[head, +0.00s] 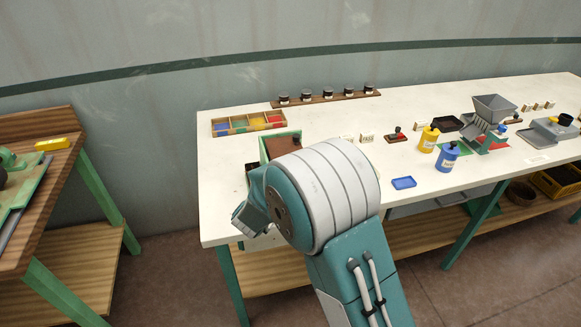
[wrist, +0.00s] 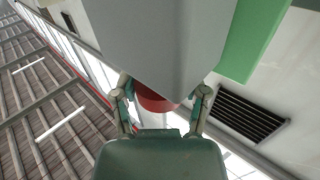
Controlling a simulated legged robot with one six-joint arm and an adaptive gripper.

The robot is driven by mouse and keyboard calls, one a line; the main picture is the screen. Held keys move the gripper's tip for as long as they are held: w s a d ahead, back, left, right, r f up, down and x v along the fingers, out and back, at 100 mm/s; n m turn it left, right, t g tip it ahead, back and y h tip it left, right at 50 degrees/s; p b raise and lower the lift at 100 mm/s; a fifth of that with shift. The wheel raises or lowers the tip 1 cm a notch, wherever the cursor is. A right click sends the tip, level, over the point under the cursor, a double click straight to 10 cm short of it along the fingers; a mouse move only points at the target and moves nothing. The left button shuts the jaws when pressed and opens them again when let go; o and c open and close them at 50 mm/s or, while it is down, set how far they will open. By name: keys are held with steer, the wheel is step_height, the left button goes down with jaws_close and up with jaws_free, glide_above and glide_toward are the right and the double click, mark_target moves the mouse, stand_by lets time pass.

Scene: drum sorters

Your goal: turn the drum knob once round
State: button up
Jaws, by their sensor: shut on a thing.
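My gripper (wrist: 160,97) shows in the wrist view with one finger on each side of a dark red round piece (wrist: 154,103), which looks like the drum knob. The fingers are shut on it. A large grey body (wrist: 160,40) hangs over the knob and hides its upper part. A green panel (wrist: 254,38) stands beside that body. In the head view my arm covers the gripper and the knob. A green-edged box with a brown top (head: 283,146) shows partly behind my arm at the table's left end.
The white table (head: 330,118) holds a tray of coloured compartments (head: 249,123), a rack of several dark jars (head: 326,95), a yellow bottle (head: 428,140), a blue bottle (head: 447,158), a blue tray (head: 404,183) and a grey hopper machine (head: 491,110). A wooden bench (head: 40,195) stands at left.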

steer(key=m+g+h, duration=0.4)
steer(key=h, duration=0.1)
steer(key=shift+a, duration=0.1)
steer(key=shift+r+m+g+h, duration=0.1)
steer(key=shift+m+g+h, duration=1.2)
steer(key=shift+g, duration=0.2)
steer(key=shift+r, duration=0.1)
steer(key=o, duration=1.2)
steer(key=shift+c, duration=0.2)
steer(key=shift+s+a, duration=0.15)
steer(key=shift+a, duration=0.05)
steer(key=v, duration=1.1)
steer(key=shift+a+f, duration=0.3)
steer(key=shift+a, duration=0.05)
